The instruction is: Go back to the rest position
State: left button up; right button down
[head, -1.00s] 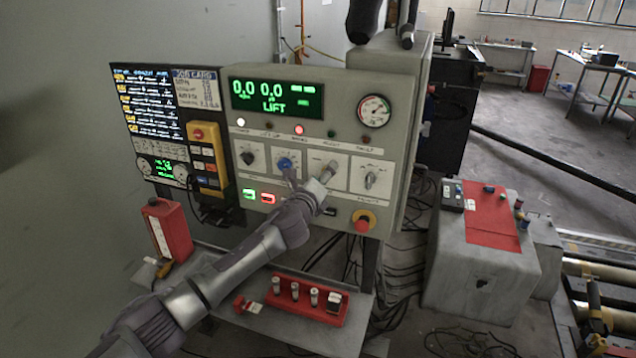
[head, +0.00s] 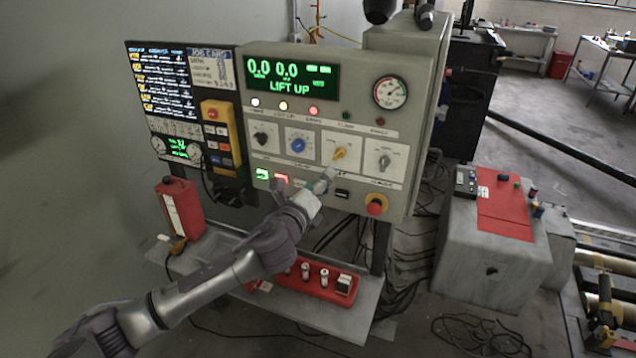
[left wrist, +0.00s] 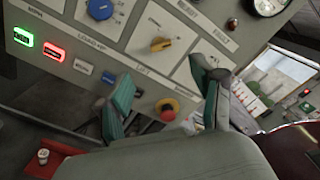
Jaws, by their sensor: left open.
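My left gripper (head: 324,183) is in front of the lower edge of the grey control panel (head: 412,140), and its arm comes in from the lower left. In the left wrist view the two green-padded fingers of the left gripper (left wrist: 165,100) are apart with nothing between them. The panel's yellow knob (head: 340,153) is just above the gripper and apart from it, and it also shows in the left wrist view (left wrist: 160,44). The blue knob (head: 298,145) is to its left. The green display (head: 290,79) reads LIFT UP. My right gripper is not in view.
A red emergency button (head: 375,207) sticks out at the panel's lower right. A shelf below bears a red tray (head: 313,283) with small parts. A red box (head: 180,208) stands at the left, and a grey cabinet (head: 490,250) stands at the right.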

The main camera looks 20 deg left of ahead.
pick_arm(q)
jog(key=s+a+f+n+g+y+b, duration=0.1)
jog(key=a+f+n+g, duration=0.15)
jog(key=f, duration=0.85)
jog(key=s+a+f+n+g+b, duration=0.15)
jog(key=f+n, duration=0.25)
jog(key=f, duration=0.7)
jog(key=s+a+f+n+g, duration=0.1)
jog(key=s+f+n+g, duration=0.3)
jog(key=f, duration=0.8)
jog(key=s+a+f+n+g, duration=0.1)
jog(key=s+f+n, duration=0.1)
jog(key=s+f, duration=0.7)
jog(key=s+d+f+n+g+b, duration=0.15)
jog(key=s+f+n+g, duration=0.35)
jog(key=s+f, duration=1.3)
jog(key=s+d+f+n+g, duration=0.1)
jog(key=s+f, duration=0.4)
jog(key=s, duration=0.7)
jog(key=s+d+f+n+g+b, duration=0.1)
jog(key=s+d+f+n+g, duration=0.1)
jog(key=s, duration=1)
notch_tip(320, 180, down, 3)
jog(key=d+n, duration=0.1)
jog(key=n, duration=0.2)
jog(key=shift+s+n+b, duration=0.3)
jog(key=shift+s+n, duration=0.05)
jog(key=shift+s, duration=0.05)
jog(key=shift+r, duration=0.1)
